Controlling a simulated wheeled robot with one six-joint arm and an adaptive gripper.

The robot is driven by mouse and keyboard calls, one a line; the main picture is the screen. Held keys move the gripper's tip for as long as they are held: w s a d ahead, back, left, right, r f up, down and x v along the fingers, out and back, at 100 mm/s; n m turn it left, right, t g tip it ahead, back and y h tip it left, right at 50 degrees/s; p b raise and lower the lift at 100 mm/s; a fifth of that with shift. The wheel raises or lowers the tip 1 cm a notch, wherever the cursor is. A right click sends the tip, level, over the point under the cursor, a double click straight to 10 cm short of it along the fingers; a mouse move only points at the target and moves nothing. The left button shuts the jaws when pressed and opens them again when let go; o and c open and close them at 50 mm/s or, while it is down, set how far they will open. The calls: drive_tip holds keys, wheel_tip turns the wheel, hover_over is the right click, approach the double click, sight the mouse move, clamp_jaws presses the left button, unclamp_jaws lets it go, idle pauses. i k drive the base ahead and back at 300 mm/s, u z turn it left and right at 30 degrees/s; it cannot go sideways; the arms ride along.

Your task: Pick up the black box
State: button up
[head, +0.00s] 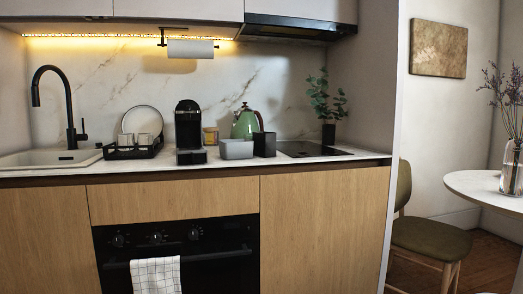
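A small black box (265,145) stands upright on the white kitchen counter (330,156). It is right of a low grey box (236,150), and from this angle I cannot tell whether the two touch. The green kettle (246,122) is behind the two boxes. The hob (308,149) lies to the right of the black box. My gripper is not in view.
A black coffee machine (189,128), a dish rack (133,150) and a sink (50,159) are further left. A potted plant (328,132) stands at the right by the wall. Upper cabinets overhang the counter. A chair (428,239) and round table (482,190) are at right.

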sight(265, 143)
drive_tip(key=u, duration=0.55)
drive_tip(key=i, duration=0.55)
drive_tip(key=u, duration=0.6)
drive_tip(key=i, duration=0.65)
drive_tip(key=z, duration=0.2)
